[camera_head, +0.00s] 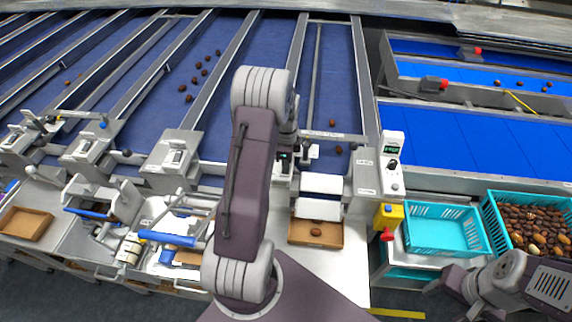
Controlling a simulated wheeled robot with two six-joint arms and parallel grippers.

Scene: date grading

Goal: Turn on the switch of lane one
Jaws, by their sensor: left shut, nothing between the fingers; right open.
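A white control box (392,163) with a green-lit display and a black knob stands right of the blue lane at the centre right. A grey plate with small lettering (366,164) is fixed beside it; I cannot read its label or tell which switch is lane one's. My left gripper (285,160) hangs at the near end of that lane, left of the control box and apart from it. It is shut and empty, and my own forearm hides part of it. My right gripper (462,290) is low at the right, open, below the teal crate.
A yellow box with a red button (387,218) sits below the control box. An empty teal crate (440,232) and a date-filled crate (492,214) stand at the right. A brown tray (298,233) holds a date. Dates lie scattered on the blue lanes.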

